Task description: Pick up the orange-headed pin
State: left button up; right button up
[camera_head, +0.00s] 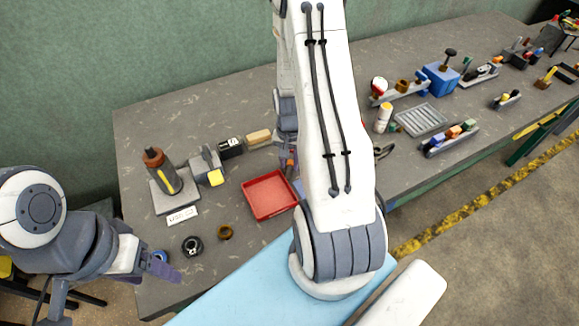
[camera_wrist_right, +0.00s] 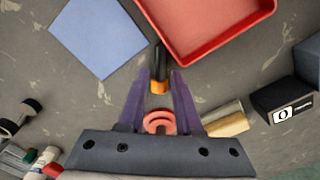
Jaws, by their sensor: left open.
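The orange-headed pin (camera_wrist_right: 159,86), with a black shaft and an orange end, shows in the right wrist view between the fingertips of my right gripper (camera_wrist_right: 160,74). The two purple fingers stand apart on either side of it, and I see no clear contact. In the head view my right arm mostly hides this spot. My left gripper (camera_head: 160,267) is open and empty at the lower left, by the table's left front edge, well away from the pin.
A red tray (camera_head: 268,194) lies close to the pin, with a blue square (camera_wrist_right: 98,37) beside it. A reddish ring (camera_wrist_right: 160,122) shows between my right fingers' bases. A wooden block (camera_head: 258,136), black box (camera_head: 230,148) and drill-like tool (camera_head: 161,172) stand left; several racks stand right.

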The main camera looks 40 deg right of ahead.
jog(key=shift+f, duration=1.3)
grip_shut()
jog(key=shift+r, duration=0.1)
jog(key=shift+w+r, duration=0.1)
jog(key=shift+r, duration=0.7)
notch_tip(320, 180, up, 3)
jog(key=shift+f+b, duration=0.2)
jog(key=shift+b, duration=0.35)
jog(key=s+d+r+b, duration=0.2)
jog(key=d+r, duration=0.4)
jog(key=d, duration=0.5)
jog(key=shift+d+r, duration=0.25)
jog(key=shift+r, duration=0.1)
